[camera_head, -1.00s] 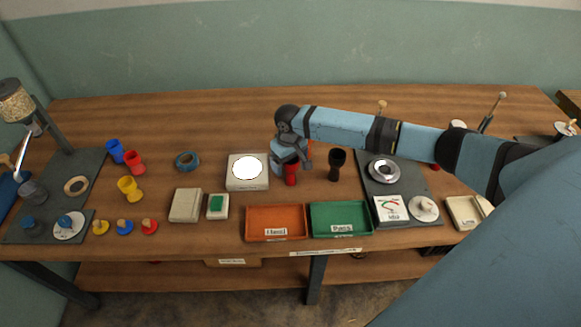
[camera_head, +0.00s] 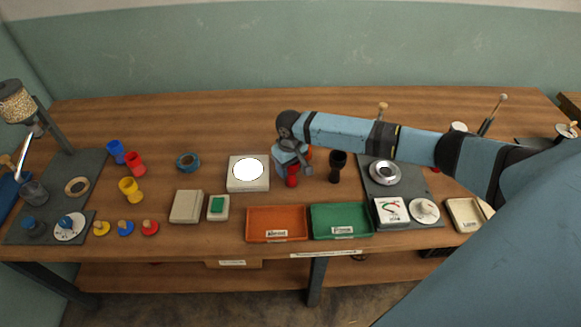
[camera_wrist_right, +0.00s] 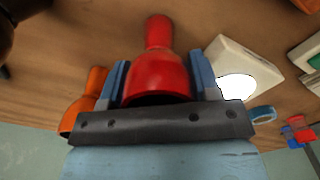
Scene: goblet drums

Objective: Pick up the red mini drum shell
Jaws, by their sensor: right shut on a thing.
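My right gripper (camera_head: 292,168) is near the middle of the table, pointing down. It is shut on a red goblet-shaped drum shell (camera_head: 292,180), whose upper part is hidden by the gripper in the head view. In the right wrist view, the red shell (camera_wrist_right: 158,72) has its wide bowl between the two blue fingers (camera_wrist_right: 160,82) and its narrower end pointing away from the gripper. I cannot tell whether it touches the table. Another red shell (camera_head: 135,163) stands at the left beside a blue one. My left gripper is not in view.
An orange shell (camera_wrist_right: 88,98) stands close beside the gripper. A black goblet (camera_head: 337,165) is just right, and a white-topped box (camera_head: 235,184) just left. Orange (camera_head: 277,237) and green (camera_head: 342,233) trays lie in front. The table behind is mostly clear.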

